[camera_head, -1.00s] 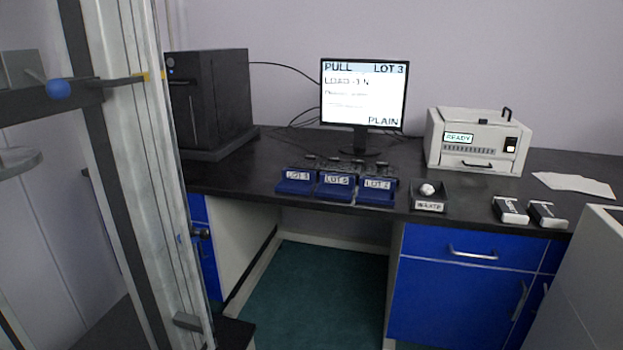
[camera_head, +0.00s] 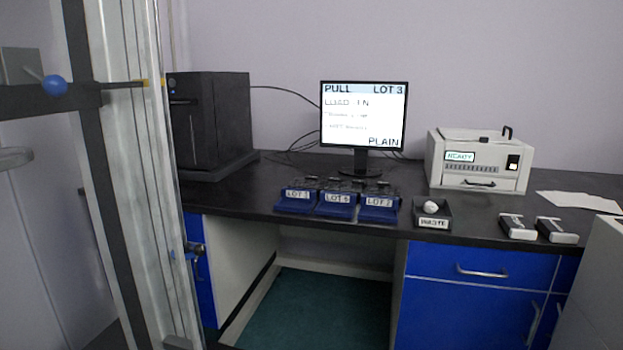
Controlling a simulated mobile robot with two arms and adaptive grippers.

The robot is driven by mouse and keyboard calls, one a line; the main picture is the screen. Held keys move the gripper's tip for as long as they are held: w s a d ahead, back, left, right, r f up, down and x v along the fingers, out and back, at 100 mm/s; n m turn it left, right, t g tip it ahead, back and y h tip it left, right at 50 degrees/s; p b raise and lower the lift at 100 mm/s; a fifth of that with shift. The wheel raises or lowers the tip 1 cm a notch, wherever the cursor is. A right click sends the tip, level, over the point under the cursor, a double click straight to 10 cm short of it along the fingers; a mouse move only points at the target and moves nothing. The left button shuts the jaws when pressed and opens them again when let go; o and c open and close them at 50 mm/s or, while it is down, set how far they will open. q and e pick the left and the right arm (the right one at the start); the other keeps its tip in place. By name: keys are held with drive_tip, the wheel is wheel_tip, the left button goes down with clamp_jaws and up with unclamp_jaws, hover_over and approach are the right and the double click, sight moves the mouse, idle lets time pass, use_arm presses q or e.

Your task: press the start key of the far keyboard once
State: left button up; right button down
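No keyboard can be made out clearly. Dark, low shapes lie on the black bench in front of the monitor (camera_head: 364,115), behind and in the blue trays, too small and dark to identify. The monitor reads PULL, LOT 3 and PLAIN, with a LOAD line and smaller text that is hard to read. No start key can be picked out. Neither of my grippers is in this view.
A tall metal frame (camera_head: 130,180) with a blue knob (camera_head: 54,85) stands close at left. The black bench (camera_head: 470,210) holds a black cabinet (camera_head: 210,120), blue lot trays (camera_head: 335,210), a waste box (camera_head: 432,222), a READY machine (camera_head: 478,160) and papers (camera_head: 578,202).

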use_arm(q)
clamp_jaws()
idle(1.4)
